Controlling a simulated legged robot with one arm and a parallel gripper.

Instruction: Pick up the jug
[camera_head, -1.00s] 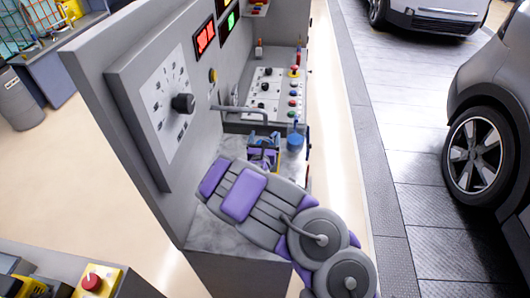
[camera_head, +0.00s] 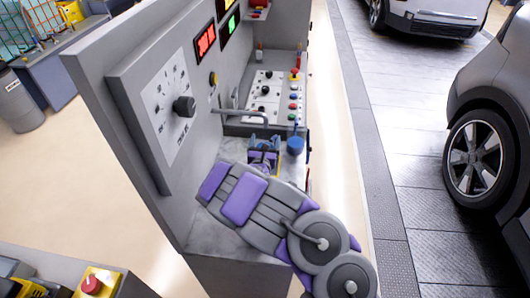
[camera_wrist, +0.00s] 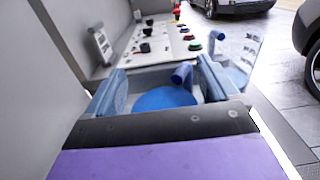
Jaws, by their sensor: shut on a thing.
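My gripper (camera_head: 264,146) is over the grey counter of the machine, below the bent metal pipe. In the wrist view its two blue-grey fingers (camera_wrist: 163,88) stand on either side of a round blue top with a short blue stub, which I take to be the jug (camera_wrist: 165,98). The gripper is shut on it. The jug's body is hidden below by the gripper. In the head view my arm and gripper cover most of it, and I cannot tell whether it touches the counter.
A small blue vessel (camera_head: 295,146) stands close to the right of the gripper. The bent pipe (camera_head: 240,112) juts out behind it. A control panel (camera_head: 272,95) with knobs and buttons lies beyond. The dial wall (camera_head: 165,105) rises on the left.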

